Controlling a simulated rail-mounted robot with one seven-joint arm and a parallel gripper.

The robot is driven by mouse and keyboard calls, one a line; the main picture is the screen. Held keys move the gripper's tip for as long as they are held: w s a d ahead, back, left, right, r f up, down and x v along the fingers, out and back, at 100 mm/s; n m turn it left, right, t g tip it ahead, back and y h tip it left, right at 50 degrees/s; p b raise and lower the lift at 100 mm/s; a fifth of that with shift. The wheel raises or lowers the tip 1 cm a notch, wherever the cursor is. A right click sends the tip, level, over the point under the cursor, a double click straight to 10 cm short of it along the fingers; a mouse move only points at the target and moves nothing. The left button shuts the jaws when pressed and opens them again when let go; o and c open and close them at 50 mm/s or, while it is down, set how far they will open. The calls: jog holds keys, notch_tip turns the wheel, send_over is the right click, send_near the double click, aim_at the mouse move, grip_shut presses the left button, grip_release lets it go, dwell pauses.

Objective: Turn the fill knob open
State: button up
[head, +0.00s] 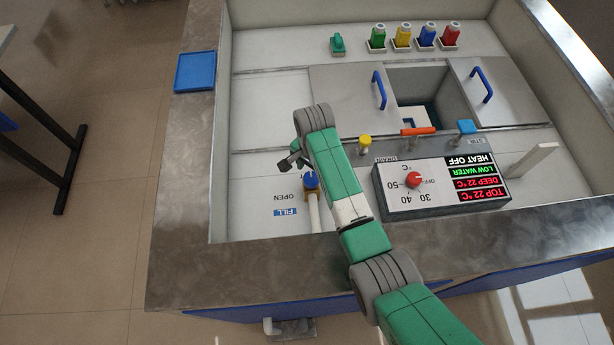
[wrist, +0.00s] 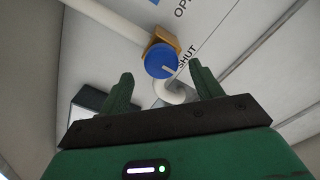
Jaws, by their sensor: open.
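The fill knob (head: 310,180) is blue and sits on a white pipe beside the OPEN lettering and the blue FILL label (head: 285,212). In the wrist view the blue knob (wrist: 160,58) is on a tan valve body (wrist: 163,38), with a short pale mark on its face towards the SHUT lettering (wrist: 187,58). My gripper (head: 288,163) is just above and left of the knob in the head view. In the wrist view its green fingers (wrist: 162,82) are spread, with the knob beyond the gap between them. The fingers appear apart from the knob and hold nothing.
A control box (head: 440,188) with a red dial and lit readouts stands to the right. A yellow knob (head: 365,140), an orange handle (head: 418,131) and a blue knob (head: 466,127) line the panel behind it. A blue tray (head: 195,71) lies on the left rim.

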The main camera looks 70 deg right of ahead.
aim_at(312, 178)
jog(key=shift+f, duration=1.6)
jog(key=shift+w, duration=0.1)
jog(key=c, duration=1)
jog(key=shift+r, duration=0.1)
